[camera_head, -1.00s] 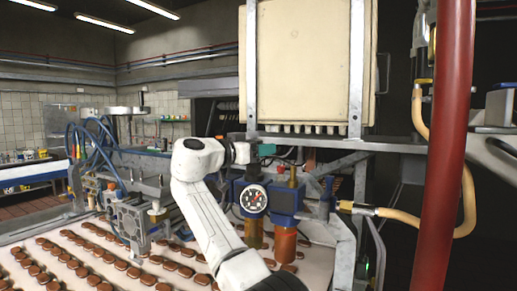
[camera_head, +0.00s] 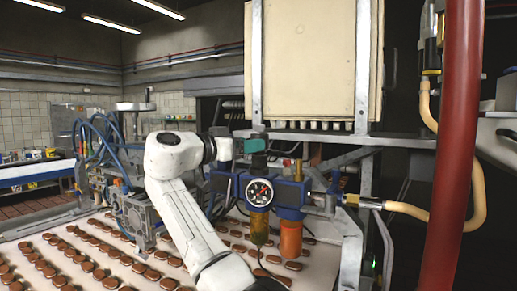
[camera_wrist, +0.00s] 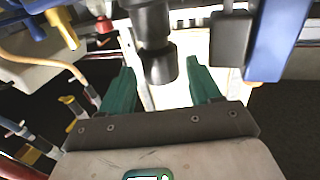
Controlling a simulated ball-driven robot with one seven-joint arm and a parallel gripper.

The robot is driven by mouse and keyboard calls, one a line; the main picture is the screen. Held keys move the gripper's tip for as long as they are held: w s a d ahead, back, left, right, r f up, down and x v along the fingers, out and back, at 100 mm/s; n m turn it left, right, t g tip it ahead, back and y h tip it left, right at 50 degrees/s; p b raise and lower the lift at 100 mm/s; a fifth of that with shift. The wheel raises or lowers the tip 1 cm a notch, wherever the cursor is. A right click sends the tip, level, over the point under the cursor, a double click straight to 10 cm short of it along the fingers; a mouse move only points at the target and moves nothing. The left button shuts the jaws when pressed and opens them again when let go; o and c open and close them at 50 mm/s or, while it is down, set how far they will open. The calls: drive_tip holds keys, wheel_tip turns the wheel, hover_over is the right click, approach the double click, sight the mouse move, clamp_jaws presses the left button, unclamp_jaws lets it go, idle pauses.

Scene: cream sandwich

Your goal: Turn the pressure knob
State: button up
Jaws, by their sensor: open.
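The pressure knob is a black, ribbed cylinder (camera_wrist: 160,65) in the wrist view. In the head view it is a small dark shape (camera_head: 258,164) above the round pressure gauge (camera_head: 259,191) on the blue regulator. My gripper (camera_head: 253,146) has green fingers and comes in from the left at the knob's height. In the wrist view my gripper (camera_wrist: 160,75) is open, with one finger on each side of the knob and gaps showing beside it. Whether either finger touches the knob cannot be told.
An orange filter bowl (camera_head: 291,238) hangs under the regulator. A beige cabinet (camera_head: 308,65) on a metal frame stands above. A red pipe (camera_head: 457,150) and a yellow hose (camera_head: 410,209) are at right. Rows of biscuits lie on a pale conveyor (camera_head: 30,240) below.

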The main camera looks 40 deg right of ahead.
drive_tip(key=shift+s+a+b, duration=0.1)
drive_tip(key=shift+a+b, duration=0.2)
drive_tip(key=shift+a, duration=1.8)
